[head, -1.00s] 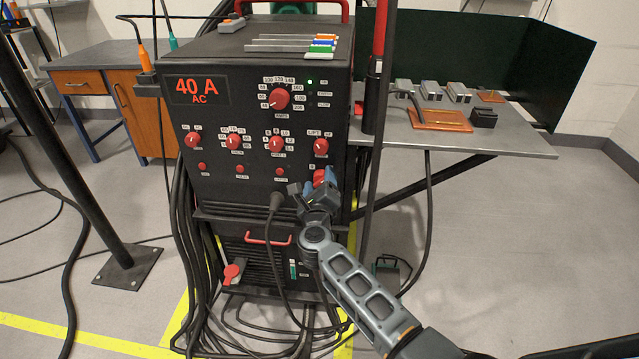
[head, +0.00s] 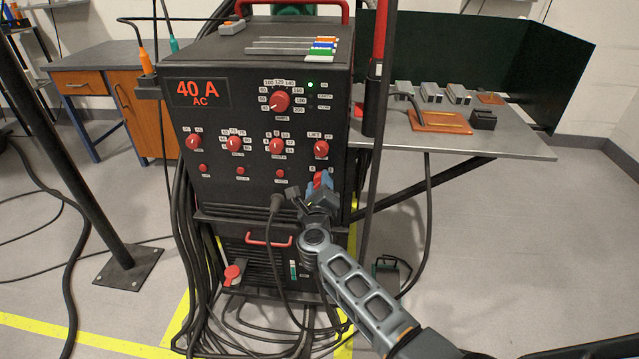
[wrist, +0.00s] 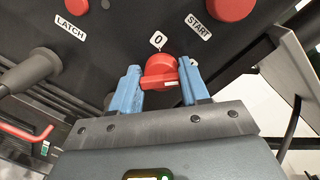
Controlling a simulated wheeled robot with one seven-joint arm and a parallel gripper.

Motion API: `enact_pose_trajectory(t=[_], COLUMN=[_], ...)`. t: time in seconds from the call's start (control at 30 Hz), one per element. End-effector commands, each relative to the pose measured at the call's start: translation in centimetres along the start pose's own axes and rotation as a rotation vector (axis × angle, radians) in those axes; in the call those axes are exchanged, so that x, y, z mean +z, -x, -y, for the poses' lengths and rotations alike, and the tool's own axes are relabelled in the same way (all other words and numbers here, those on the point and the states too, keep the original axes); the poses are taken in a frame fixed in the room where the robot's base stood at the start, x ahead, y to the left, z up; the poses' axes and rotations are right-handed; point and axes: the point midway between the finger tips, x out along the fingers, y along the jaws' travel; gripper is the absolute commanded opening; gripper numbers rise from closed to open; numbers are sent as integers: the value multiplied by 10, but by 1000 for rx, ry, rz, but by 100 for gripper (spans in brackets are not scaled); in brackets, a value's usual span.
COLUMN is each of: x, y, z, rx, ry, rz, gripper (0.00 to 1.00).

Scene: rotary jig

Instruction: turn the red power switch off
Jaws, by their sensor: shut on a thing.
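The red power switch (wrist: 160,70) is a red rotary knob at the lower right of the black machine's front panel. In the wrist view it sits between the two blue fingers of my gripper (wrist: 162,87), which is shut on it. The knob's bar with a white mark lies roughly level across the fingers, and a "0" label shows just above it. In the head view the red switch (head: 318,178) is partly hidden by my gripper (head: 320,186). The black machine (head: 225,190) shows "40 A AC" and a lit green lamp.
Red knobs and buttons fill the panel above the switch, including one by the "START" label (wrist: 198,27). A cable plug (head: 276,204) sticks out just left of my gripper. A dark vertical post (head: 371,150) stands close on the right, before a metal table (head: 520,143).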

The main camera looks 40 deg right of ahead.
Motion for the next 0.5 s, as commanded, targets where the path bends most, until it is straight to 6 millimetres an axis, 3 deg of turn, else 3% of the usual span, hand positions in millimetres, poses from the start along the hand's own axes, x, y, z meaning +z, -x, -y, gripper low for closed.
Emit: enact_pose_trajectory(t=[0.5], x=[6], y=[-1], z=[5], rx=[22], ry=[417], rz=[-27], gripper=[15])
